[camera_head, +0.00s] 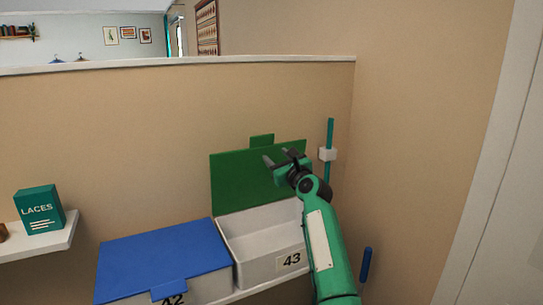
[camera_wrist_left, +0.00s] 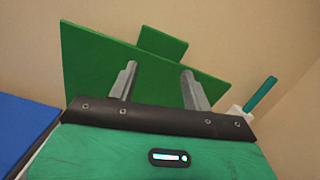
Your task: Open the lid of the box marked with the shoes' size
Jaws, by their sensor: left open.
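The white box marked 43 (camera_head: 260,270) has its green lid (camera_head: 236,180) raised up against the back wall; the inside that shows looks empty. The green lid with its tab also shows in the left wrist view (camera_wrist_left: 88,62). The box marked 42 (camera_head: 207,288) stands to its left with its blue lid (camera_head: 165,258) down. My left gripper (camera_head: 279,157) is open in front of the upper part of the green lid, near its tab. Its two fingers, apart, show in the left wrist view (camera_wrist_left: 158,69) with nothing between them. I cannot tell whether they touch the lid. No shoes show.
A teal LACES box (camera_head: 40,210) stands on a white shelf (camera_head: 55,242) at the left. A teal rod in a white holder (camera_head: 328,154) is on the wall right of the green lid. A blue bar (camera_head: 366,264) is right of my arm. Room above the blue lid is clear.

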